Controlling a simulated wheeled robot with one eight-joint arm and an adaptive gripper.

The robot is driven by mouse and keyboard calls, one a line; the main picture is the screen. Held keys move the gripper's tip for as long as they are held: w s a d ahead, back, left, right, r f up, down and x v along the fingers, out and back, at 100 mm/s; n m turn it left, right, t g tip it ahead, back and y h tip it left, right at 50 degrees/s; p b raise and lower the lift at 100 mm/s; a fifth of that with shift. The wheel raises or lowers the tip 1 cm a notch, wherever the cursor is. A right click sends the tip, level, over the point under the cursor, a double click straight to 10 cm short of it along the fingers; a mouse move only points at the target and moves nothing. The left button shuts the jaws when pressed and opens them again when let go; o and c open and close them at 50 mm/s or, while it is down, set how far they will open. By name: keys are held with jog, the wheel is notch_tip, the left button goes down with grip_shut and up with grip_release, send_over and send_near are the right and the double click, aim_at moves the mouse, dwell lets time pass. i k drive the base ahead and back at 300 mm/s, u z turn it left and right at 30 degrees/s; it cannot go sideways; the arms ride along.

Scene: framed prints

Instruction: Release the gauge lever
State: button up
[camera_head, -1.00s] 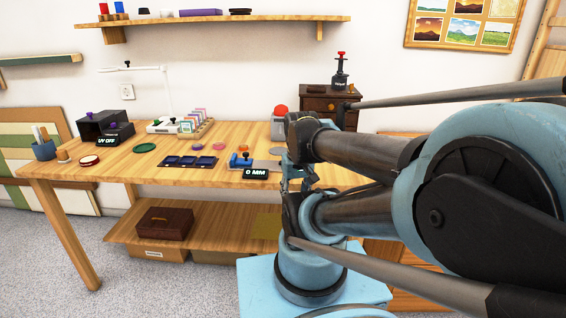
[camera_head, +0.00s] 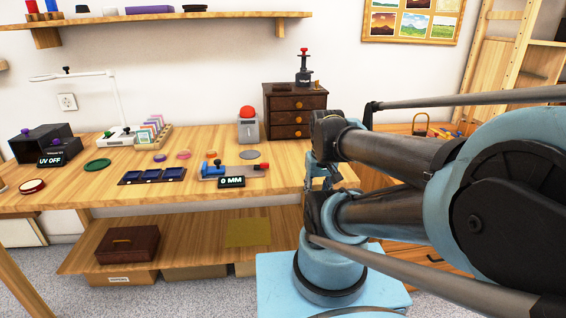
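The gauge (camera_head: 240,171) stands on the wooden workbench near its front edge, in the middle of the picture. It has a grey base, a blue block, an orange-red part that may be its lever (camera_head: 217,163), and a black display (camera_head: 231,182) reading 0 MM. The lever's exact position is too small to tell. My arm fills the right side of the view, its folded joints beside the bench's right end. My gripper is not clearly visible, and nothing of mine touches the gauge.
Blue trays (camera_head: 152,176) lie left of the gauge; a grey box with a red dome (camera_head: 247,112) stands behind it. A small drawer chest (camera_head: 295,111) is at the back right. A lamp (camera_head: 120,128) and UV box (camera_head: 42,142) stand left. The bench front edge is clear.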

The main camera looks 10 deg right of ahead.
aim_at(264, 165)
jog(key=z, duration=0.8)
jog(key=k, duration=1.2)
jog(key=u, duration=0.85)
jog(key=i, duration=1)
